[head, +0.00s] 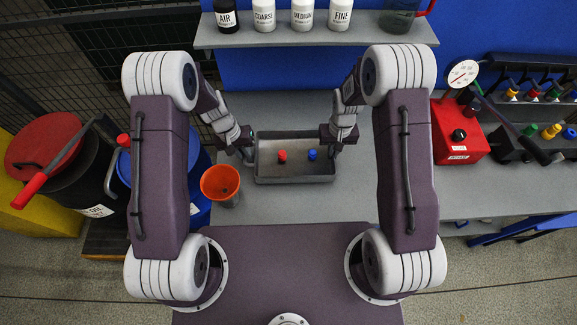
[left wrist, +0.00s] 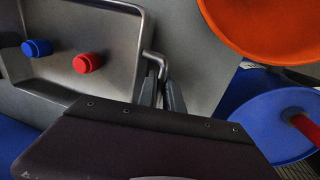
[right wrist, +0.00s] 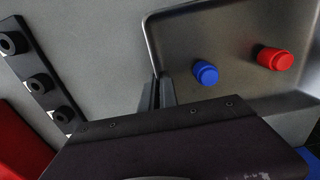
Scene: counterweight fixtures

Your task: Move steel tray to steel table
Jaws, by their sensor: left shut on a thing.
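The steel tray (head: 295,172), a shallow grey rectangle with raised rims, is over the grey table surface (head: 345,205) between my grippers. I cannot tell whether it touches the table. A red knob-like piece (head: 282,157) and a blue one (head: 312,154) stand in it. My left gripper (head: 248,156) is shut on the bent handle (left wrist: 155,62) at the tray's left end. My right gripper (head: 331,148) is at the right end; in the right wrist view its fingers (right wrist: 157,92) are close together beside the rim, and their grip is hidden.
An orange cup (head: 220,182) stands close by the tray's left end. A shelf (head: 315,36) with white and black bottles is behind. A red box (head: 458,135) with a gauge and a tool rack are on the right.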

